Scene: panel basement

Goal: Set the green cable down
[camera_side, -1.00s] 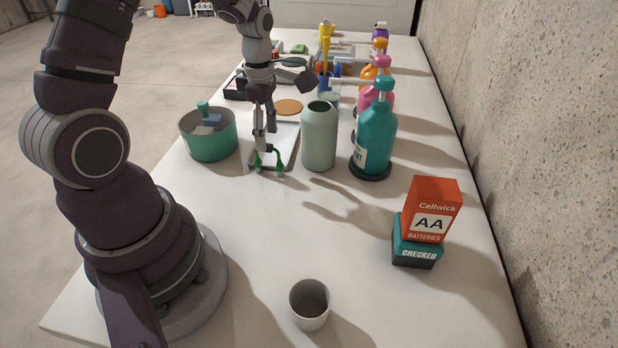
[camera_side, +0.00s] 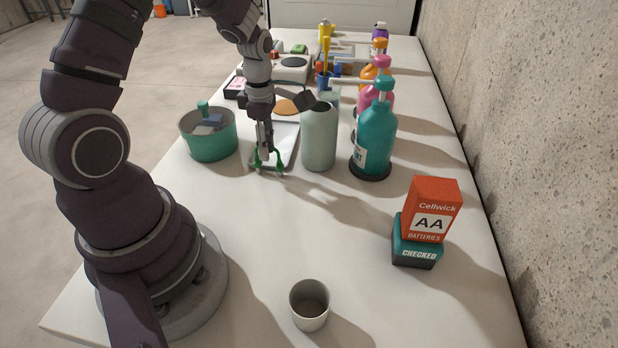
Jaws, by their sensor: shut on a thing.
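The green cable (camera_side: 279,157) is a short bent piece with pale ends that hang down on both sides of my fingers. My gripper (camera_side: 266,152) points down and is shut on the cable near its middle. The cable is over the near end of a white tray (camera_side: 286,150); I cannot tell whether its ends touch the tray. My fingers partly hide the cable's middle.
A green round tub (camera_side: 210,148) with items stands left of my gripper. A grey-green bottle (camera_side: 319,140) stands close on the right, with a teal pump bottle (camera_side: 376,140) beyond. A grey cup (camera_side: 310,303) and stacked boxes (camera_side: 428,220) are nearer.

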